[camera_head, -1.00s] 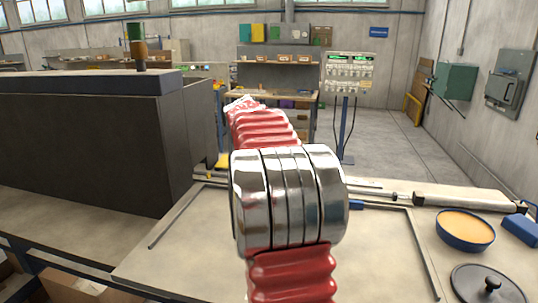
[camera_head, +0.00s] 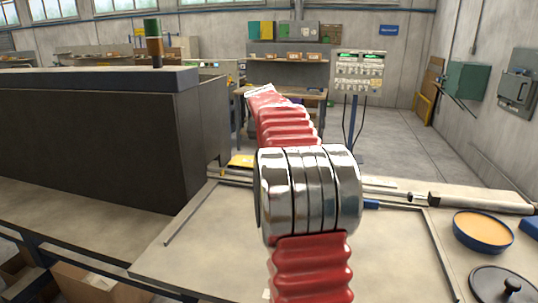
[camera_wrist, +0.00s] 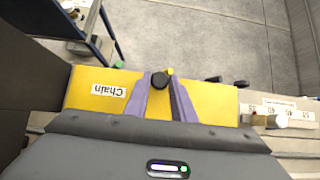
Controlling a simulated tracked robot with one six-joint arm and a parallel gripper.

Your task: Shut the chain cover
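The yellow chain cover (camera_wrist: 88,88) shows in the wrist view as a flat yellow piece with a "Chain" label. A dark round knob (camera_wrist: 162,79) stands at its far edge. My gripper (camera_wrist: 161,80) has its two purple fingers apart over the cover, with the tips on either side of the knob; I cannot tell whether they touch it. In the head view a small yellow part of the cover (camera_head: 240,160) shows beside the dark machine housing. My arm hides the gripper there. I cannot tell how far the cover stands open.
The large dark housing (camera_head: 90,135) stands at the left. A control panel (camera_head: 357,70) on a stand is behind the bench. A blue bowl (camera_head: 483,231) and a black lid (camera_head: 503,287) are at the right. In the wrist view a labelled scale strip (camera_wrist: 280,106) lies right of the cover.

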